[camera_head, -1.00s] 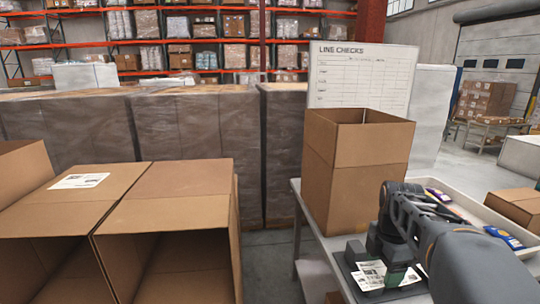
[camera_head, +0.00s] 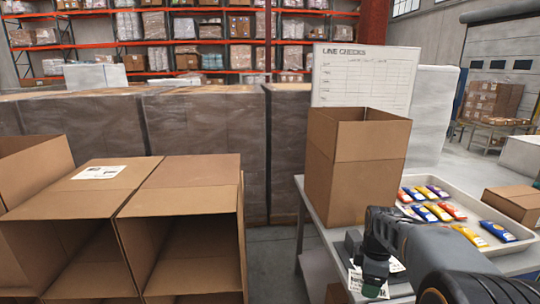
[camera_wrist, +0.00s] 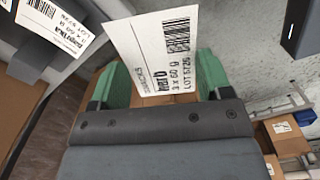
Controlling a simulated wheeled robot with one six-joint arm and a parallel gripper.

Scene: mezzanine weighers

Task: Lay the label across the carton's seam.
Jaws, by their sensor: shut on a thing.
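My gripper (camera_head: 374,286) is low at the front of the bench in the head view. In the wrist view its green fingers (camera_wrist: 158,82) are shut on a white printed label (camera_wrist: 150,45), which sticks out past the fingertips. Another printed label (camera_wrist: 45,22) lies on a dark holder at upper left there, apart from the held one. An open-topped brown carton (camera_head: 350,180) stands upright on the bench, behind and left of my gripper. Two more brown cartons lie open-fronted at left; the label (camera_head: 100,172) on the left one (camera_head: 62,208) is flat on its top.
A "Line checks" board (camera_head: 362,75) stands behind. Wrapped pallets (camera_head: 205,150) fill the back. A floor gap separates the bench (camera_head: 312,225) from the left cartons.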

